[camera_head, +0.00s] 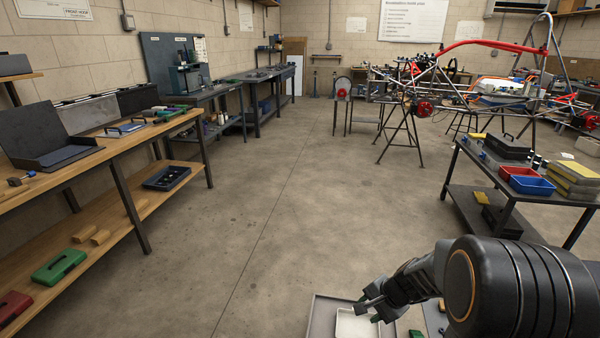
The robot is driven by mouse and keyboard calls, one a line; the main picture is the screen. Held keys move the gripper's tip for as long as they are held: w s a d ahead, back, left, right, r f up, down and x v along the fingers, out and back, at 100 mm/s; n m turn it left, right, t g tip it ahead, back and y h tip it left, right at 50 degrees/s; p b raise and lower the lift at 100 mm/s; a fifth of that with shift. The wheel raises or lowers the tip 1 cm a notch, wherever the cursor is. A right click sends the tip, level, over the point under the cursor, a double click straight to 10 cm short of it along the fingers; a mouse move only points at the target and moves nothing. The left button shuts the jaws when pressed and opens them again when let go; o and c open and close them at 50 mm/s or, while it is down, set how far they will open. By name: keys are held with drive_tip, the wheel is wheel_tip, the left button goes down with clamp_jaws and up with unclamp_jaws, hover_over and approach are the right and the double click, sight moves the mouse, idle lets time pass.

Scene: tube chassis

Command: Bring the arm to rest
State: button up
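My arm (520,290) reaches in from the lower right corner, bent low, with its dark rounded link nearest the camera. My gripper (361,297) points left at the bottom of the view. Its two dark fingers look spread apart, and I see nothing held between them. It is above a grey tray (318,318) with a pale inner tray (347,324), partly cut off by the lower edge. Small green bits show by the trays, but I cannot tell what they are.
A wooden workbench (108,140) with a lower shelf runs along the left. A dark cart (515,190) with a red bin (505,172) and a blue bin (532,186) stands at right. A tube chassis (490,85) is behind it. The concrete floor between is clear.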

drive_tip(key=s+a+r+n+h+p, duration=0.1)
drive_tip(key=s+r+n+p, duration=0.2)
drive_tip(key=r, duration=0.8)
drive_tip(key=s+r+n+h+p, duration=0.1)
drive_tip(key=s+r+n+p, duration=0.3)
drive_tip(key=r+p, duration=0.3)
drive_tip(key=s+a+r+n+h+p, duration=0.1)
drive_tip(key=s+r+n+p, duration=0.3)
drive_tip(key=r, duration=1.1)
drive_tip(key=shift+s+a+r+t+h+p, duration=0.15)
drive_tip(key=shift+s+a+t+h+p, duration=0.2)
drive_tip(key=shift+s+h+p, duration=0.4)
drive_tip(key=shift+w+d, duration=0.15)
